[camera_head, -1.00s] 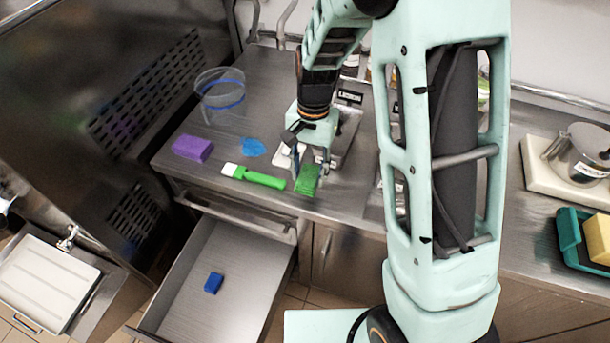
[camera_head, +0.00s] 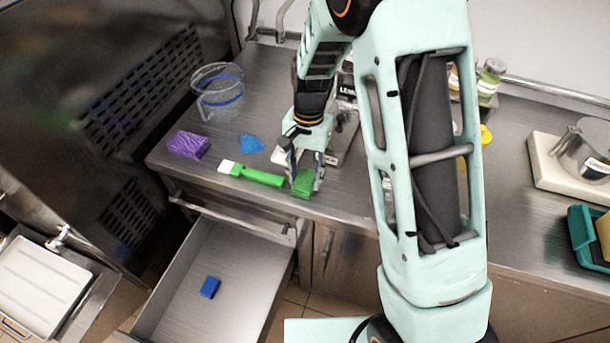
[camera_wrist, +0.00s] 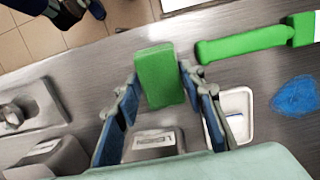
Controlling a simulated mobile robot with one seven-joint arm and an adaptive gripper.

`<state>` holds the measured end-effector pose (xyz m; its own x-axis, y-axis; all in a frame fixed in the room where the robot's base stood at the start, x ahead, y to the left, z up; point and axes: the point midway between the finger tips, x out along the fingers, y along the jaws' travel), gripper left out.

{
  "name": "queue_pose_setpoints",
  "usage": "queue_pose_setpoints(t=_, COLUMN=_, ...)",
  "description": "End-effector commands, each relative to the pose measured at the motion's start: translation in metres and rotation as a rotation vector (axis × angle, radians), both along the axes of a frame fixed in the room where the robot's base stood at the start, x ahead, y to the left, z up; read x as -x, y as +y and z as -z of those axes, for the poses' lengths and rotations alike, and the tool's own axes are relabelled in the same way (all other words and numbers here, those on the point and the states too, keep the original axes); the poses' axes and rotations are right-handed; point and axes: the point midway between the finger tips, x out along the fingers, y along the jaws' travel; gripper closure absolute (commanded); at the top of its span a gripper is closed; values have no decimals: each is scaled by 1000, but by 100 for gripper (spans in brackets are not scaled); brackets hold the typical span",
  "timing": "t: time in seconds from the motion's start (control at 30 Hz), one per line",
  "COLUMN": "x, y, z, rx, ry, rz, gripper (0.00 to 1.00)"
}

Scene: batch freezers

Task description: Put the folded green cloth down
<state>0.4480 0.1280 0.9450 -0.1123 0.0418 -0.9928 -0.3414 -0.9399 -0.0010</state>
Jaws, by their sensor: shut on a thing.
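The folded green cloth (camera_head: 303,183) is a small bright green block at the front of the steel counter. My gripper (camera_head: 304,170) is shut on it, one finger on each side. In the wrist view the cloth (camera_wrist: 160,75) stands out between the two finger pads of my gripper (camera_wrist: 160,85). It is low over the counter; I cannot tell whether its underside touches the surface.
A green-handled brush (camera_head: 250,174) lies just left of the cloth. A blue patch (camera_head: 250,144), a purple block (camera_head: 188,144) and a clear jug (camera_head: 218,92) are further left. Below, an open drawer (camera_head: 245,275) holds a blue block (camera_head: 210,287).

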Motion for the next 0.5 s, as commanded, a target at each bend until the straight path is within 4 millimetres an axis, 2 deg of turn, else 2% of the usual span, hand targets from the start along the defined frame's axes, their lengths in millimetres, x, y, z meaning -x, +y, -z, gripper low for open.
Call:
queue_pose_setpoints(t=0.03, x=0, y=0, z=4, rx=0, ry=1, rz=0, gripper=94)
queue_pose_setpoints(t=0.07, x=0, y=0, z=3, rx=0, ry=1, rz=0, gripper=62)
queue_pose_setpoints(t=0.1, x=0, y=0, z=2, rx=0, ry=1, rz=0, gripper=58)
queue_pose_setpoints(t=0.37, x=0, y=0, z=2, rx=1, ry=1, rz=0, gripper=56)
queue_pose_setpoints(t=0.5, x=0, y=0, z=-4, rx=0, ry=0, rz=0, gripper=56)
